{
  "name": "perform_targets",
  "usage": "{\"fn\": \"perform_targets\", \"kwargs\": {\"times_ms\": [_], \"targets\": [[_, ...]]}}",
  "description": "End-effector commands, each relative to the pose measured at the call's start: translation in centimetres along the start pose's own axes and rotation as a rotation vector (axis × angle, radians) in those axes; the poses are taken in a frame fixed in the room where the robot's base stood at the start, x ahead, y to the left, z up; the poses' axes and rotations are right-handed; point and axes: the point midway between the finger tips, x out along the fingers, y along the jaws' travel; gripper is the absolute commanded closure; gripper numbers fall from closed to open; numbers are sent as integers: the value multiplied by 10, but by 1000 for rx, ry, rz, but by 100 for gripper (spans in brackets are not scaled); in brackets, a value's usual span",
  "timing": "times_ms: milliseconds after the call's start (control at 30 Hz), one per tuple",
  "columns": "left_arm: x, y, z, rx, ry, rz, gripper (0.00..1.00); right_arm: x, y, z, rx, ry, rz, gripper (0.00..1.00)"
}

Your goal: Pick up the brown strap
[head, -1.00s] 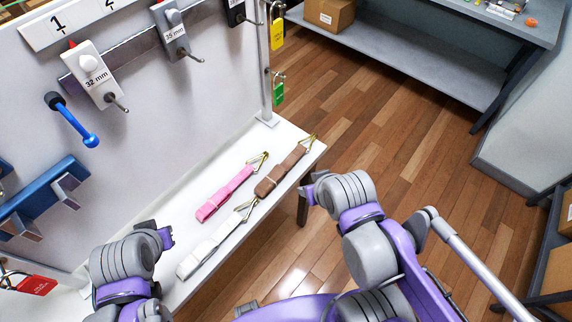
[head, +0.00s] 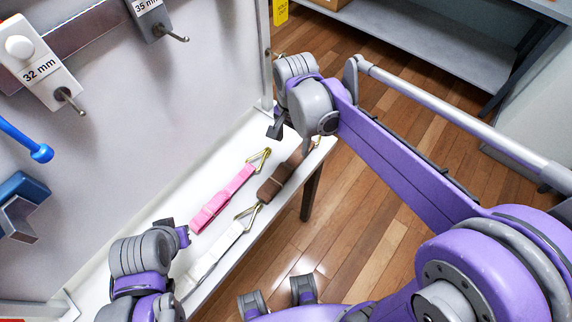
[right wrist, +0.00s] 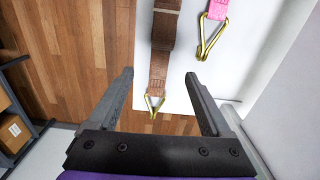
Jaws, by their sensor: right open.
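The brown strap (head: 272,189) lies folded along the right edge of the white shelf (head: 240,147), its far end partly hidden behind my right arm. In the right wrist view the brown strap (right wrist: 164,38) runs down to a brass triangular hook that shows between my fingers, at the shelf's end. My right gripper (head: 277,129) is open and empty above the strap's far end; its two fingers spread apart in the right wrist view (right wrist: 160,78). My left gripper (head: 184,236) is beside the near straps, and its jaws are too small to judge.
A pink strap (head: 222,199) lies left of the brown one, and a white strap (head: 214,252) lies nearer. The upright panel (head: 130,130) with hooks rises along the shelf's left side. Wooden floor (head: 380,245) is open to the right.

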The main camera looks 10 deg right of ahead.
Motion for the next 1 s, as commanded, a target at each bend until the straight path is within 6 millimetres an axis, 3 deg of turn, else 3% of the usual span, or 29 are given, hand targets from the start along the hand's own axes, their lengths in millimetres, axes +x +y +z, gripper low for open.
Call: {"fn": "perform_targets", "kwargs": {"times_ms": [400,567,767,1000], "targets": [[6,0,5,0,-4,0,100,53,-4,1,28,-8,12,18],[6,0,5,0,-4,0,100,63,-4,3,27,-7,12,18],[6,0,6,0,-4,0,100,90,-4,16,26,-7,11,18],[8,0,7,0,-5,0,100,111,-4,16,28,-7,11,18]]}}
